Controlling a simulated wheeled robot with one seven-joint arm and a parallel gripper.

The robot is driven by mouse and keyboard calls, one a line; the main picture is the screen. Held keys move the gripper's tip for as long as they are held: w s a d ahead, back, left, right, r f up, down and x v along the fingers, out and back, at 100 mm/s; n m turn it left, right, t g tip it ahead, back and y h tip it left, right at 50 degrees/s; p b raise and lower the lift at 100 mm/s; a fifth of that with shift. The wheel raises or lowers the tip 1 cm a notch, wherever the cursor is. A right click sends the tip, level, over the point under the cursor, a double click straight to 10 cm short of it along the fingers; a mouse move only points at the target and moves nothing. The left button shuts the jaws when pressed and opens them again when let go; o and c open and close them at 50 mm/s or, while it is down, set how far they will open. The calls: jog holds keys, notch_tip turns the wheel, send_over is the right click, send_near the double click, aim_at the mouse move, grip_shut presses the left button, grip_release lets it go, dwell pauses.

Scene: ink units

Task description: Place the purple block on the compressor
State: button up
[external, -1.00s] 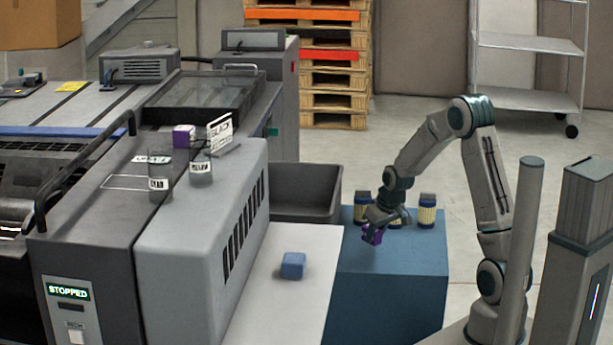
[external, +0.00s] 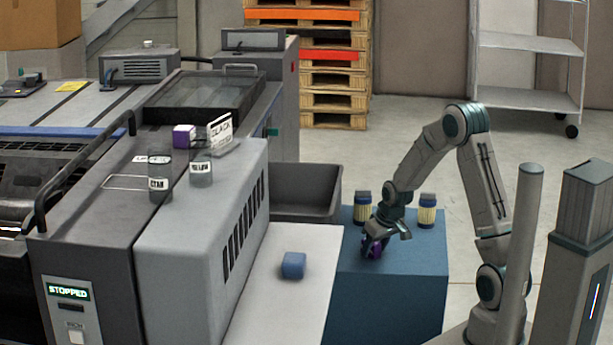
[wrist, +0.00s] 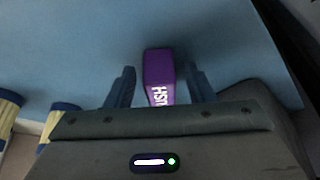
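The purple block (wrist: 159,75), with white lettering partly cut off, stands between the two fingers of my gripper (wrist: 160,88) in the wrist view. A gap shows on each side of it, so the fingers are open around it. In the external view my gripper (external: 375,245) is low over the blue table (external: 400,290) and mostly hides the purple block. Another small purple cube (external: 184,136) sits on top of the press. A grey vented unit (external: 140,66) stands at the back of the press; I cannot tell whether it is the compressor.
Yellow canisters with dark lids (external: 427,211) stand at the table's back. A blue block (external: 293,265) lies on a white surface (external: 275,315) left of the table. A dark bin (external: 305,192) is behind.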

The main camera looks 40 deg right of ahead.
jog(key=p+v, duration=0.3)
jog(key=v, duration=0.9)
jog(key=s+a+r+g, duration=0.1)
jog(key=s+a+r, duration=0.1)
jog(key=s, duration=0.9)
jog(key=s+a+r+g, duration=0.2)
jog(key=s+a+r, duration=0.1)
jog(key=s, duration=0.9)
jog(key=shift+a+r, duration=0.15)
jog(key=shift+r, duration=0.3)
